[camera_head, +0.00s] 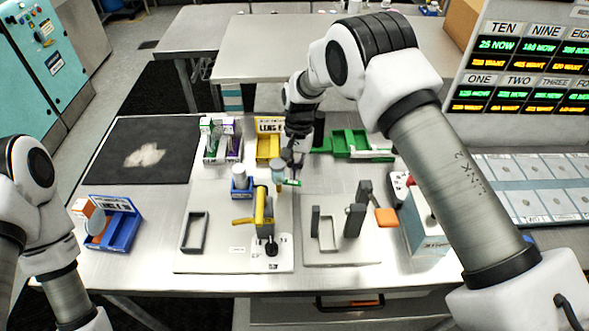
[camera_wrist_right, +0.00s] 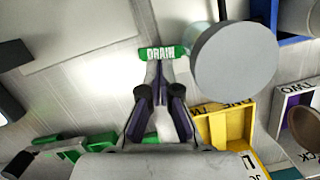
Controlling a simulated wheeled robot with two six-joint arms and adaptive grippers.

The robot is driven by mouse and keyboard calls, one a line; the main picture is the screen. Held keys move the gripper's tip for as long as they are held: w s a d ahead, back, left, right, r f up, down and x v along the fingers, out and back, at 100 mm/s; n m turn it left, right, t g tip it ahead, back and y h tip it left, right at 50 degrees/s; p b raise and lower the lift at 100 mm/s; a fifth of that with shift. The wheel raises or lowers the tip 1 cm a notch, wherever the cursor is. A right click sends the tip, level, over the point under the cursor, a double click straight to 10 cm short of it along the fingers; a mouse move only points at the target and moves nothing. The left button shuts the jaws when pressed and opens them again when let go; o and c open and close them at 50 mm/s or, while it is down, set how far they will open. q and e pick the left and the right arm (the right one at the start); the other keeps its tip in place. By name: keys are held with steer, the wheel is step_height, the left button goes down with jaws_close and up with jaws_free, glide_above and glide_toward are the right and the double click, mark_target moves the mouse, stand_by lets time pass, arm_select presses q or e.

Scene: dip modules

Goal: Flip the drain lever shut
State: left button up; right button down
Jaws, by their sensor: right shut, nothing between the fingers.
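The drain lever shows in the right wrist view as a green bar marked DRAIN (camera_wrist_right: 160,53). In the head view it is a small green piece (camera_head: 293,183) beside a post topped by a pale cylinder (camera_head: 278,166). My right gripper (camera_head: 293,172) is shut and empty, its fingertips pointing down at the lever. In the right wrist view the fingertips (camera_wrist_right: 159,66) are right at the bar; I cannot tell whether they touch it. The cylinder's round grey end (camera_wrist_right: 236,58) is just right of the bar. My left gripper is out of view; only its arm shows at the left.
A yellow bin (camera_head: 268,148) and a green tray (camera_head: 352,144) stand behind the lever. A blue holder with a white cylinder (camera_head: 240,174) is to its left. A yellow-handled fixture (camera_head: 263,212) is in front. A dark mat (camera_head: 135,152) lies at the left.

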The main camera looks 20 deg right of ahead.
steer(key=shift+s+m, duration=0.15)
steer(key=shift+m, duration=0.15)
steer(key=s+m, duration=0.1)
steer(key=m, duration=0.1)
steer(key=s+m+y, duration=0.1)
steer(key=m, duration=0.1)
steer(key=shift+r+t+p, duration=0.1)
steer(key=shift+t+p, duration=0.2)
steer(key=shift+p, duration=0.1)
steer(key=m, duration=0.1)
steer(key=s+m, duration=0.1)
steer(key=m, duration=0.1)
steer(key=m+t+p, duration=0.1)
steer(key=m, duration=0.1)
steer(key=shift+s+a, duration=0.4)
steer(key=shift+w+a, duration=0.25)
steer(key=shift+w, duration=0.55)
